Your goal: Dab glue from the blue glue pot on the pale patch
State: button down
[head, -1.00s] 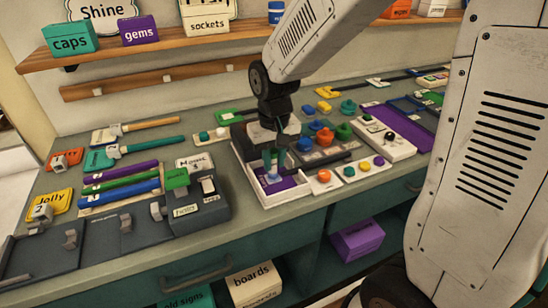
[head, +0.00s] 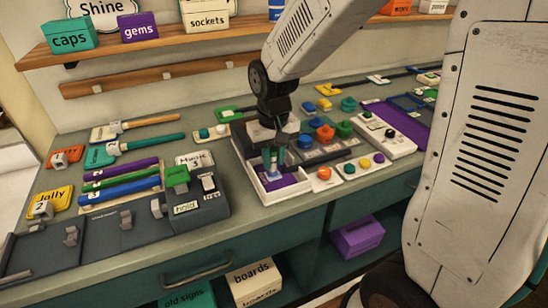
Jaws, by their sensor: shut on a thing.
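My gripper (head: 273,162) points down over a white tray (head: 290,193) at the front of the bench. It is shut on a small pale-blue thing (head: 272,173), mostly hidden by the fingers; I cannot tell what it is or whether its lower end touches the tray. A purple pad (head: 288,181) shows in the tray beside it. A blue pot-like piece (head: 305,142) stands just right of my gripper and may be the blue glue pot. I cannot make out the pale patch for sure.
An orange pot (head: 325,134) and a green pot (head: 343,129) stand right of the blue one. A white strip with coloured knobs (head: 350,172) lies close right of the tray. A dark grey block (head: 200,205) stands to the left.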

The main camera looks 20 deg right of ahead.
jog(key=shift+s, duration=0.2)
jog(key=shift+s, duration=0.3)
jog(key=shift+w, duration=0.2)
jog(key=shift+w, duration=0.35)
jog(key=shift+s, duration=0.2)
jog(key=shift+s+f, duration=0.1)
jog(key=shift+s, duration=0.25)
jog(key=shift+w, duration=0.1)
jog(key=shift+w, duration=0.45)
jog(key=shift+s, duration=0.2)
